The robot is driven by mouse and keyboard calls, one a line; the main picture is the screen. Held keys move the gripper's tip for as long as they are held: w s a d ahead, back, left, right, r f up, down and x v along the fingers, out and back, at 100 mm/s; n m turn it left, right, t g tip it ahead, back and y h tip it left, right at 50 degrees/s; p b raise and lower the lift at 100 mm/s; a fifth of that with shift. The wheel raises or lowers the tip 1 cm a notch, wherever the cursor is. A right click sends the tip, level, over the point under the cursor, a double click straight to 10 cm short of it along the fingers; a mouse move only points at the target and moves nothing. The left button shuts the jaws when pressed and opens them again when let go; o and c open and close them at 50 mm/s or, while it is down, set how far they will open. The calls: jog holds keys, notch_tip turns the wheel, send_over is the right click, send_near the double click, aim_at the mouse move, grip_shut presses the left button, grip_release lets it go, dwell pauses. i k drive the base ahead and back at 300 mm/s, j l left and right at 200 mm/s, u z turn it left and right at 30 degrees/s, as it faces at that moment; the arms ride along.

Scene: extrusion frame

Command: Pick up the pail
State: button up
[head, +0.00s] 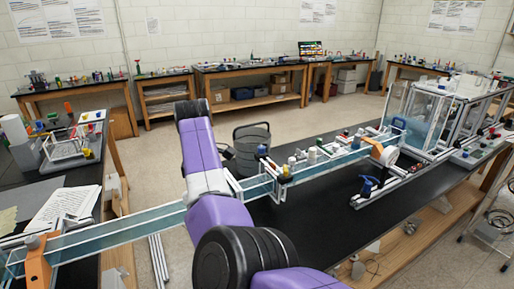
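A grey pail (254,146) with a thin dark rim and handle shows near the middle of the head view, behind the long clear channel. Its lower part is hidden by the channel and the things on it. My purple arm reaches up the picture just left of the pail. A small dark shape sits beside the pail's left side, between it and my arm; it may be part of my gripper, but I cannot make out any fingers. I cannot tell whether anything touches the pail.
A clear water channel (130,230) spans the gap between the left bench (70,177) and the black-topped right bench (330,215), passing my arm. Bottles and clamps line the right bench, with a clear tank (428,115) at its far end. Open floor (300,125) lies behind the pail.

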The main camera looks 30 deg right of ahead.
aim_at(246, 139)
jog(key=i+l, duration=0.25)
jog(key=l, duration=0.15)
jog(key=i+l, duration=0.25)
jog(key=l, duration=0.15)
jog(key=i+l, duration=0.55)
jog(key=l, duration=0.25)
